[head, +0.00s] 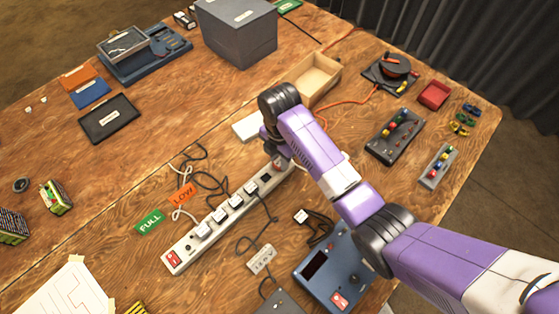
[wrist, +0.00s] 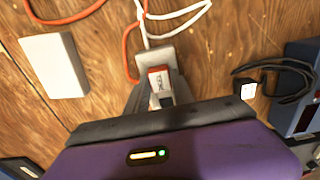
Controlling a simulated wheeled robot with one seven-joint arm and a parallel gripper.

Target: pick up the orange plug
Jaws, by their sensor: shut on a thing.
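My gripper (wrist: 158,98) points down at the far end of the white power strip (head: 215,222). In the wrist view a small plug-like block (wrist: 158,78), with an orange-red edge and a pale marked face, sits between the fingers, and my gripper is shut on it. It is right at the strip's end, and I cannot tell whether it is seated or lifted clear. In the head view my gripper (head: 277,158) partly hides this spot, and a bit of reddish colour shows there. An orange cord (wrist: 128,45) runs beside the fingers in the wrist view.
Several white plugs (head: 220,214) line the strip. A white box (head: 247,125) and an open wooden box (head: 312,80) stand beyond. Loose cords cross the wooden table.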

